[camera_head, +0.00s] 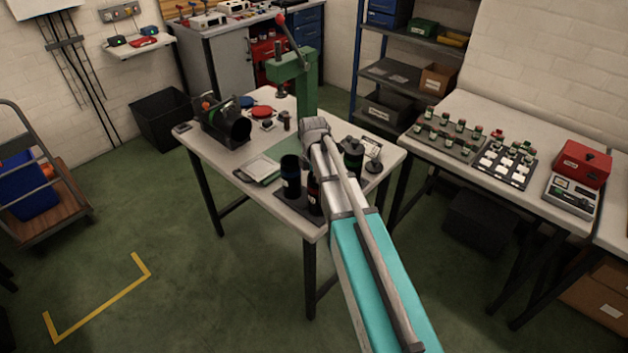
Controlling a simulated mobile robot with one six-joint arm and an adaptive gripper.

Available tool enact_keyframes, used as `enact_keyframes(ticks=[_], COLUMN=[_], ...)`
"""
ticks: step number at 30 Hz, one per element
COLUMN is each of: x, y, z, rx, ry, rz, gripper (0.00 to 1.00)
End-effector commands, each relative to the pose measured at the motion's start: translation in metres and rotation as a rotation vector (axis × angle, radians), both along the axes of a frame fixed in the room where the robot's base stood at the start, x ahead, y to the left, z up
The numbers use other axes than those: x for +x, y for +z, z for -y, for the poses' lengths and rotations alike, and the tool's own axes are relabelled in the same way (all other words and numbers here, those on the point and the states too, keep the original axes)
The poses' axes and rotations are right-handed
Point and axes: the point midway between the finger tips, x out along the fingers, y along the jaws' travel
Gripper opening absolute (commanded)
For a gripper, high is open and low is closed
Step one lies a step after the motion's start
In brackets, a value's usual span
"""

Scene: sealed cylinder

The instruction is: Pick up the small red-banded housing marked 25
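A dark cylinder with a red band (314,190) stands near the front corner of the centre table, partly hidden by my arm. The number on it is too small to read. A dark cylinder with a blue band (290,176) stands just left of it on the same dark base plate. A dark cylinder with a green band (353,157) stands right of my arm. My arm reaches from the bottom right over the table and ends in a grey joint. My gripper's fingers do not show; they are hidden behind the arm or out of sight.
The centre table (214,151) holds a green press (305,85), a black device (227,124), a flat tray (259,169) and small parts. A bench at right carries trays of small green-topped parts (446,134) and a red box (581,164).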

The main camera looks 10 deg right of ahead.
Motion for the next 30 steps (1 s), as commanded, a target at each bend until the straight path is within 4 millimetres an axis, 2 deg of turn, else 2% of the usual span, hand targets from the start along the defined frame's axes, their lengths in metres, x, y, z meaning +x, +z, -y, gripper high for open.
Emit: enact_keyframes(ticks=[9, 25, 30], x=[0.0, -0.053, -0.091], y=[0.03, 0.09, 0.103], z=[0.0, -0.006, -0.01], rx=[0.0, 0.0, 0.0], ry=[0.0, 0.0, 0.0], rz=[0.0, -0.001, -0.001], gripper=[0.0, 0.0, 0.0])
